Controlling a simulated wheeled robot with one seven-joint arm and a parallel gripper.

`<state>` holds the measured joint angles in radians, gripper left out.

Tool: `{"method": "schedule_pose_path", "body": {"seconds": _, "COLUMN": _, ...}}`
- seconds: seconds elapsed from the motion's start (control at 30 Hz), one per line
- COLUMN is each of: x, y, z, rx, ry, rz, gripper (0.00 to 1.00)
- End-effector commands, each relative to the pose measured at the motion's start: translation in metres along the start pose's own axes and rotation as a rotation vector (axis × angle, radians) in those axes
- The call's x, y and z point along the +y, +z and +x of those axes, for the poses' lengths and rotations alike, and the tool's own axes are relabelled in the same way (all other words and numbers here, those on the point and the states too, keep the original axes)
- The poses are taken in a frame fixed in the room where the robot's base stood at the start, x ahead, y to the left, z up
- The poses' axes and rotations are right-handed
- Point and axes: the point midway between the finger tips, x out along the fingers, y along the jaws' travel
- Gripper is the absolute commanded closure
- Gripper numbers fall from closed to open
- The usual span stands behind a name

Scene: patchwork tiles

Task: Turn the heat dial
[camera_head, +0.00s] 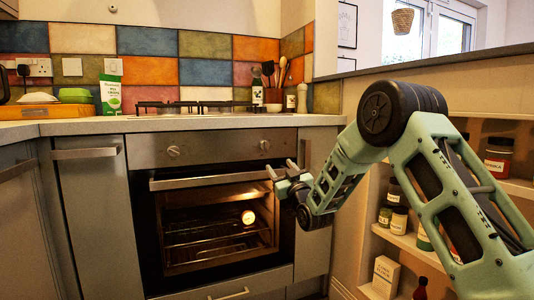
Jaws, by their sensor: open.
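The oven (214,226) is built in under the counter, its door closed and its inside lit. Two round dials show on its metal control panel: a left dial (173,152) and a right dial (264,145). I cannot tell from markings which one is the heat dial. My gripper (280,169) is open and empty, just below and a little right of the right dial, in front of the right end of the oven handle (210,178). It appears apart from the dial, though the depth is hard to judge. The fingers point left and up.
The worktop (80,126) above holds a green-white packet (111,95) and bottles beside a utensil pot. A hob (195,107) sits over the oven. Open shelves with jars (497,156) stand on the right, beside my arm. Cabinets flank the oven.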

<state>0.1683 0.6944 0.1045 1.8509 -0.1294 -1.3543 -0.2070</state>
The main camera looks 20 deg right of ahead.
Motion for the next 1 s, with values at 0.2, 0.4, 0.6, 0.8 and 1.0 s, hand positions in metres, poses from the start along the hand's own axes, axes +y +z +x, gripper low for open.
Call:
{"method": "schedule_pose_path", "body": {"seconds": 0.2, "x": -0.001, "y": 0.002, "z": 0.045, "rx": 0.004, "ry": 0.000, "rz": 0.001, "gripper": 0.45}}
{"method": "schedule_pose_path", "body": {"seconds": 0.4, "x": -0.001, "y": 0.002, "z": 0.082, "rx": 0.003, "ry": 0.000, "rz": 0.001, "gripper": 0.45}}
{"method": "schedule_pose_path", "body": {"seconds": 0.6, "x": -0.001, "y": 0.001, "z": 0.107, "rx": 0.001, "ry": 0.000, "rz": 0.001, "gripper": 0.45}}
{"method": "schedule_pose_path", "body": {"seconds": 0.8, "x": -0.001, "y": 0.000, "z": 0.118, "rx": 0.000, "ry": -0.001, "rz": 0.002, "gripper": 0.45}}
{"method": "schedule_pose_path", "body": {"seconds": 1.0, "x": -0.001, "y": 0.000, "z": 0.120, "rx": -0.001, "ry": -0.001, "rz": 0.002, "gripper": 0.45}}
